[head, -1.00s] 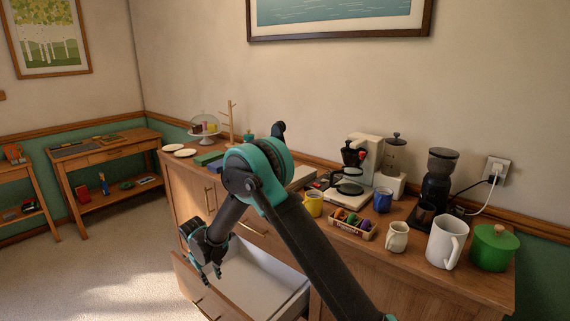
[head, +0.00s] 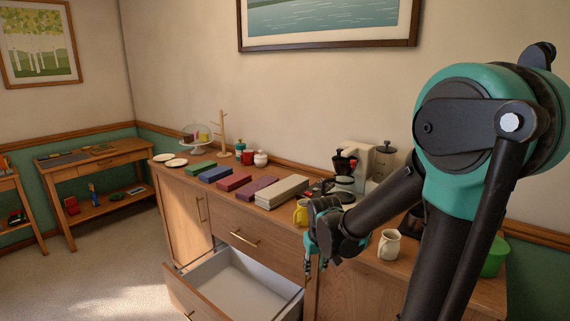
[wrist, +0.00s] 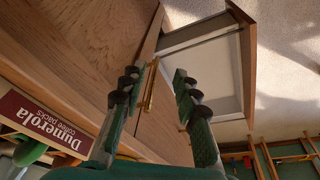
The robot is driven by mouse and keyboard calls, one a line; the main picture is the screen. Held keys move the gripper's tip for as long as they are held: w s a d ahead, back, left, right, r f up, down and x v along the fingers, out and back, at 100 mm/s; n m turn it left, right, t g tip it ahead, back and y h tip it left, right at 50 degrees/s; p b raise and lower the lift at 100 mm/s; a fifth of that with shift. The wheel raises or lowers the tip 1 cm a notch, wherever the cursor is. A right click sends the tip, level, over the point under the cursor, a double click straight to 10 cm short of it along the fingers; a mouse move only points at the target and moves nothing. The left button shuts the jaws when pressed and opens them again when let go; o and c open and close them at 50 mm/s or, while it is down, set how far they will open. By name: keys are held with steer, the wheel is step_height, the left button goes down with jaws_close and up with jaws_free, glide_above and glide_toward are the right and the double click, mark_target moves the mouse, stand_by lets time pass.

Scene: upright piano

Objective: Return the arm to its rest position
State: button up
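My gripper (head: 316,262) hangs in front of the sideboard, fingers pointing down, to the right of the open drawer. In the wrist view my gripper (wrist: 156,76) has its two dark-and-green fingers apart with nothing between them. The arm is folded, with its large teal joint high at the right of the head view, hiding part of the counter. The open lower drawer (head: 240,284) is pale inside and looks empty; it also shows in the wrist view (wrist: 205,62).
The sideboard holds several colored boxes (head: 231,182), a yellow mug (head: 300,212), a cream jug (head: 389,245), a coffee maker (head: 385,165) and a green pot (head: 494,258). Carpet lies clear at left.

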steer(key=s+d+f+m+t, duration=0.1)
steer(key=s+d+f+m, duration=0.1)
steer(key=s+d, duration=0.7)
steer(key=s+m, duration=0.1)
steer(key=s, duration=0.2)
steer(key=shift+s+d, duration=0.25)
steer(key=shift+d, duration=0.05)
